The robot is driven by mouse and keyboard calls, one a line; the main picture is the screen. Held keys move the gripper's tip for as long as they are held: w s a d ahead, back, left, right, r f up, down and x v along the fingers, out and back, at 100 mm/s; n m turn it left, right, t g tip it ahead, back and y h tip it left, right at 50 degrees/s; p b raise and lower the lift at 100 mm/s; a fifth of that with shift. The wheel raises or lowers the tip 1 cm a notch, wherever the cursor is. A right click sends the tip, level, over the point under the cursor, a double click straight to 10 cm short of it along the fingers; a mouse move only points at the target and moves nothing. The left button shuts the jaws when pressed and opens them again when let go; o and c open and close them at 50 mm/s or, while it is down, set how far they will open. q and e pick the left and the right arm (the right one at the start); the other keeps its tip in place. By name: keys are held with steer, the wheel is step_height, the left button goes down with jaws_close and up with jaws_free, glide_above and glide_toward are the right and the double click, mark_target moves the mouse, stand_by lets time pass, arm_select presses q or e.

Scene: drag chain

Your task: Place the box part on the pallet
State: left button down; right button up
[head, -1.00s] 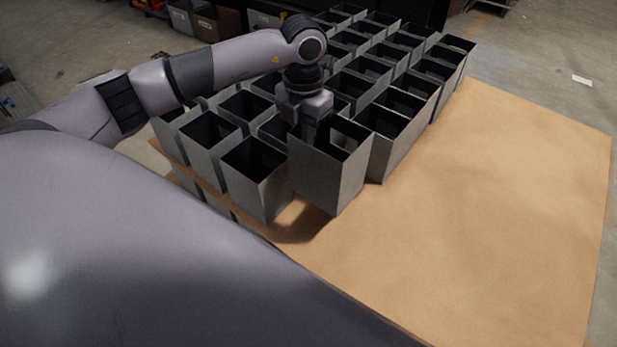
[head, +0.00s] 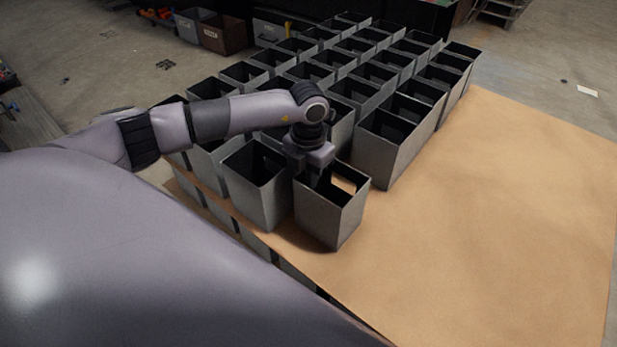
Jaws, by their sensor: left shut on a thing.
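A grey open box part (head: 328,216) is in my left gripper (head: 312,180), at the near end of the rows of boxes. My left gripper is shut on its upper wall. The box looks upright and on or just above the brown sheet on the pallet (head: 480,220); I cannot tell whether it touches. It stands close to the right of another grey box (head: 256,190). My left arm comes in from the left and hides some of the boxes behind. My right gripper does not show.
Several rows of like grey open boxes (head: 388,150) fill the back and left of the brown sheet. The right and front of the sheet are bare. More boxes show in a layer beneath the left edge. Bins (head: 222,36) stand on the floor at the back.

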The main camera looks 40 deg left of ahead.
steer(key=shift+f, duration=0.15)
arm_select(q)
steer(key=c, duration=1.3)
jaws_free()
steer(key=shift+f, duration=0.1)
steer(key=shift+o, duration=0.2)
